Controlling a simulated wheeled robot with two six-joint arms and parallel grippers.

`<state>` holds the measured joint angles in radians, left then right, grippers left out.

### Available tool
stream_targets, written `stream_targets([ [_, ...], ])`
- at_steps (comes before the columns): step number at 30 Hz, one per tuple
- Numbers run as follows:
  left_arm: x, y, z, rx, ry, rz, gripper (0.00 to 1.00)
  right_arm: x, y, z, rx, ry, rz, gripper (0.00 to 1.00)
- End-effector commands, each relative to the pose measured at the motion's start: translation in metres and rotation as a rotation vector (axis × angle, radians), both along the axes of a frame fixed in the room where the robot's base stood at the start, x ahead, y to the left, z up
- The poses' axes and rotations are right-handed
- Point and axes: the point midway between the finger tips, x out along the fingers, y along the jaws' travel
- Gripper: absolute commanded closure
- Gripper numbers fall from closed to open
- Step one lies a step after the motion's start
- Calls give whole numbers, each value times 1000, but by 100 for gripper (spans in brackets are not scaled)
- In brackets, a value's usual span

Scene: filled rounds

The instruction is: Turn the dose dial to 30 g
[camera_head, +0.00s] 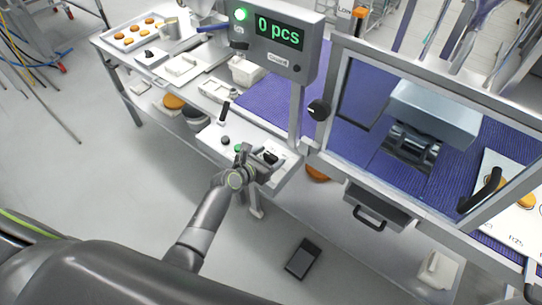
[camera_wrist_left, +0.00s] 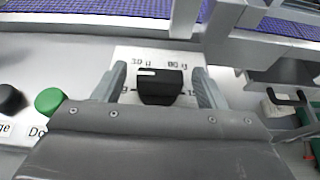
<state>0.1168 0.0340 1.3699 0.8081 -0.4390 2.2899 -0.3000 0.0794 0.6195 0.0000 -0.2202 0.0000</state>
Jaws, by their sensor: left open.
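The dose dial (camera_wrist_left: 160,88) is a black knob with a white mark near its upper left edge, on a white label plate in the left wrist view. A "30 g" label (camera_wrist_left: 141,64) is above it to the left, and another gram label is above it to the right. Side labels are partly covered by my fingers. My left gripper (camera_wrist_left: 158,90) is open, one finger on each side of the dial, with gaps showing. In the head view the dial (camera_head: 271,157) is beside my left gripper (camera_head: 258,164) on the panel. My right gripper is not in view.
A green button (camera_wrist_left: 49,101) and a black knob (camera_wrist_left: 10,99) are left of the dial. A display (camera_head: 278,33) above reads "0 pcs". A framed guard door (camera_head: 400,180) is to the right.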

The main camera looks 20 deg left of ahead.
Motion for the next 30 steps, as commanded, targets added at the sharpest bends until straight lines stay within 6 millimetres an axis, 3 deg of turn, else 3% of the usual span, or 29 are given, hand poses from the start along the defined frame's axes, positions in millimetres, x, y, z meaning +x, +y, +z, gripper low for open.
stream_targets([
  [6,11,-4,-5,0,0,1,35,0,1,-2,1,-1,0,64],
  [15,12,-4,-5,0,0,1,36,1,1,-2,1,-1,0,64],
  [25,12,-4,-5,0,0,1,79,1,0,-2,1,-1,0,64],
  [30,12,-4,-6,0,0,-7,79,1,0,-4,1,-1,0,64],
])
